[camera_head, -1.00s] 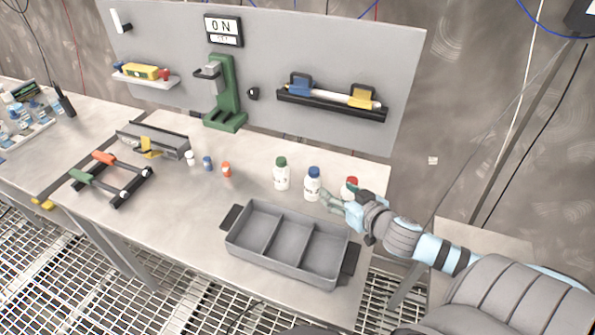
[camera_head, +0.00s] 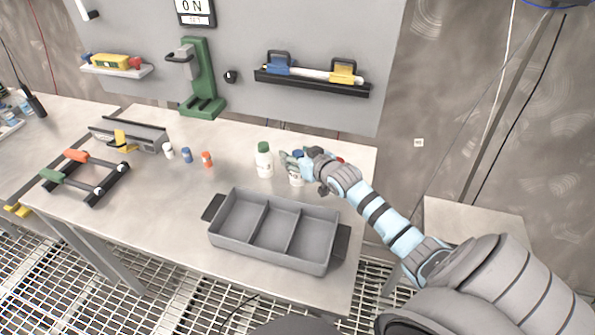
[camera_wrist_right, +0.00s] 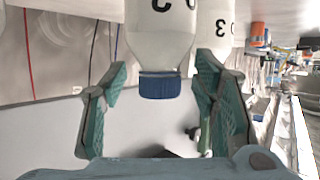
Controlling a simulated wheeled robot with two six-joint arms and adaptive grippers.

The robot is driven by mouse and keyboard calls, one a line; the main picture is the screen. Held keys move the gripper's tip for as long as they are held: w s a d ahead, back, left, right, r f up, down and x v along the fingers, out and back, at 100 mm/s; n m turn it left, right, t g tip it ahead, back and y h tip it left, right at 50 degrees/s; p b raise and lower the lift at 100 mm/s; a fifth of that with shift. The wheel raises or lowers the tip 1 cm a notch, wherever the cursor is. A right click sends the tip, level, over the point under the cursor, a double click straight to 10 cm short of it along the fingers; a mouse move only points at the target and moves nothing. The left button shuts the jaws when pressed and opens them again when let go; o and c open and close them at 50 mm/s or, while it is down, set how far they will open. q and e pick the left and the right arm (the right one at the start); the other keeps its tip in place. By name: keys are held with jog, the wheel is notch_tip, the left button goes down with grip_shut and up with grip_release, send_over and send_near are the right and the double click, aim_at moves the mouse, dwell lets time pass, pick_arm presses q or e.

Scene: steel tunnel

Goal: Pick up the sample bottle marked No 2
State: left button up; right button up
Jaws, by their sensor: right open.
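A white bottle with a blue cap (camera_head: 296,181) stands on the bench, partly hidden by my right gripper (camera_head: 291,160). In the right wrist view, which is upside down, this blue-capped bottle (camera_wrist_right: 160,50) shows between the two open fingers. Its label is cut off by the frame edge, so I cannot read its number for sure. Another white bottle (camera_wrist_right: 216,30), bearing a 3, stands behind it there. In the head view a green-capped white bottle (camera_head: 264,162) stands just left of my gripper. A red cap (camera_head: 340,160) shows just behind my arm. My left gripper is not in view.
A grey three-part tray (camera_head: 229,240) lies in front of the bottles. Small bottles, including an orange one (camera_head: 207,159), stand to the left. A green stand (camera_head: 203,105) is at the back. The bench between the small bottles and the tray is clear.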

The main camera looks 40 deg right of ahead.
jog(key=shift+s+r, duration=0.2)
jog(key=shift+s, duration=0.05)
jog(key=c, duration=0.4)
jog(key=shift+w+a+f, duration=0.1)
grip_shut()
